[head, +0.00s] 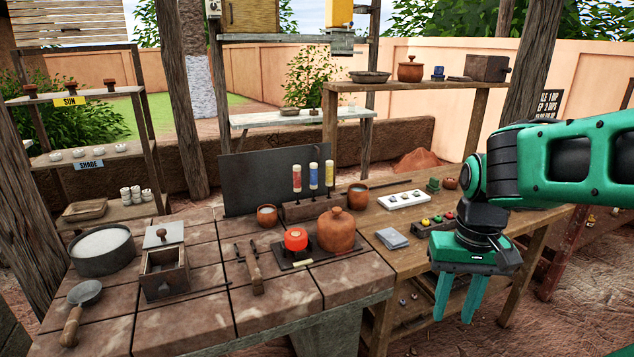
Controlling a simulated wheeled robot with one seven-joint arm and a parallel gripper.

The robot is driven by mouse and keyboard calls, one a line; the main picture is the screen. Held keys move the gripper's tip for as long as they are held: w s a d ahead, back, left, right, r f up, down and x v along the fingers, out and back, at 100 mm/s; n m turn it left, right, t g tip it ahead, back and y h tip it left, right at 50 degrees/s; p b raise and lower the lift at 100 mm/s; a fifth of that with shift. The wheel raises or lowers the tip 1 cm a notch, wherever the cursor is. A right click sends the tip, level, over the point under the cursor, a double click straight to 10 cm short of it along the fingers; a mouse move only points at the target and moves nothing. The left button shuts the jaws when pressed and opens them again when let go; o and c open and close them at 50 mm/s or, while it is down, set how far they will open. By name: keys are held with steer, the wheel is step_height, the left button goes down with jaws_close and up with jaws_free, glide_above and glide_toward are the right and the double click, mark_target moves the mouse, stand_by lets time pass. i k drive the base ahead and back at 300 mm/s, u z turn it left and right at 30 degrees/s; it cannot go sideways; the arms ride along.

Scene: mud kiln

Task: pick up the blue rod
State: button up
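A blue-and-white upright piece (314,176), likely the blue rod, stands between a red one (297,178) and a yellow one (329,174). The three rise above a dark wooden block (309,210) on the brick counter, before a dark panel. Its lower end is thin and hard to make out. My gripper (454,319) hangs pointing down at the right, in front of the wooden table, well to the right of and nearer than the blue piece. Its two green fingers are apart with nothing seen between them.
A brown lidded jar (336,230) and a red round pot (295,240) stand in front of the block. A dark upright panel (248,180) stands behind. The counter's front right corner is clear.

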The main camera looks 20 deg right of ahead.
mark_target(313, 165)
steer(key=z, duration=0.05)
steer(key=i, duration=1)
steer(key=u, duration=0.05)
